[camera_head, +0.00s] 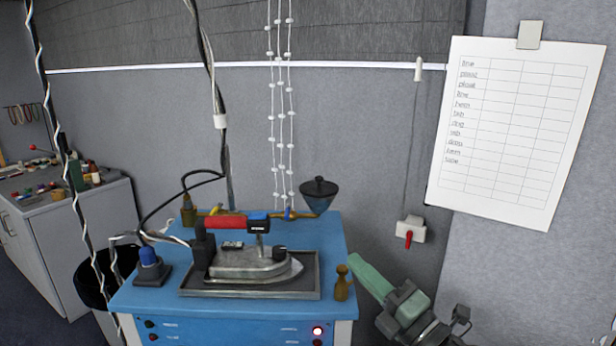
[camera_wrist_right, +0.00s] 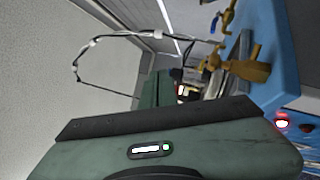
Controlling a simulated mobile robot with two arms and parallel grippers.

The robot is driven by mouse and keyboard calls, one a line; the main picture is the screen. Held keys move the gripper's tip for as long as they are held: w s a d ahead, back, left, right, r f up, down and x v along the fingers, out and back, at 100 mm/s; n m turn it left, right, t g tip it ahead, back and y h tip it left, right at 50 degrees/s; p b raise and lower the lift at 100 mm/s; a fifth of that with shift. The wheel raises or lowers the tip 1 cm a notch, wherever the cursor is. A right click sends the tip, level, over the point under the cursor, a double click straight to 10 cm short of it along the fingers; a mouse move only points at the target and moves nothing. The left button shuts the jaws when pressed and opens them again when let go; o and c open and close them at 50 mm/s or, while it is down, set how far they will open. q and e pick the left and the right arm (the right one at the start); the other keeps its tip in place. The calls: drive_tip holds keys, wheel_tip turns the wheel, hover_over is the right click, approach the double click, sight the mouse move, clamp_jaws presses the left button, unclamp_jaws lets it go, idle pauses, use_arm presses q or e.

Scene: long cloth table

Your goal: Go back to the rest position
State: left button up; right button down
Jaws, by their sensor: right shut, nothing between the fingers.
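My right gripper (camera_head: 356,264) is low at the right of the head view, beside the right side of the blue ironing station (camera_head: 335,240). Its green fingers point up and left, shut and empty. The dark wrist parts run down to the bottom edge. In the right wrist view the green gripper body fills the lower part, with the shut fingers (camera_wrist_right: 152,88) beyond it. The station's blue side and a brass fitting (camera_wrist_right: 250,66) show at the right there. My left gripper is not in view.
An iron (camera_head: 250,262) rests on a dark tray (camera_head: 190,292) on the station. A small brass piece (camera_head: 341,283) stands at the station's right edge. A wall switch (camera_head: 411,231) is above my right arm. Cables hang at the left. A grey cabinet (camera_head: 60,235) stands far left.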

drive_tip(key=s+d+f+m+g+h, duration=0.1)
drive_tip(key=s+d+f+m+h, duration=0.25)
drive_tip(key=f+m, duration=0.3)
drive_tip(key=s+d+f+m+g+h, duration=0.1)
drive_tip(key=s+d+f+m+h, duration=0.15)
drive_tip(key=f+m+h, duration=0.35)
drive_tip(key=s+d+f+m+g+h, duration=0.1)
drive_tip(key=s+d+f+m+h, duration=0.1)
drive_tip(key=d+f+m+h, duration=0.35)
drive_tip(key=s+f+m+g+y, duration=0.1)
drive_tip(key=s+f+m+g, duration=0.4)
drive_tip(key=s+f, duration=0.45)
drive_tip(key=s+f+m+g+y, duration=0.1)
drive_tip(key=s+f+m+g, duration=0.4)
drive_tip(key=s, duration=0.8)
drive_tip(key=s+f+n+g, duration=0.1)
drive_tip(key=s+f+g, duration=0.15)
drive_tip(key=f, duration=2.55)
drive_tip(key=s+d+f, duration=0.2)
drive_tip(key=s+f, duration=1.3)
drive_tip(key=s, duration=0.1)
drive_tip(key=shift+s+d, duration=0.2)
drive_tip(key=shift+s, duration=0.15)
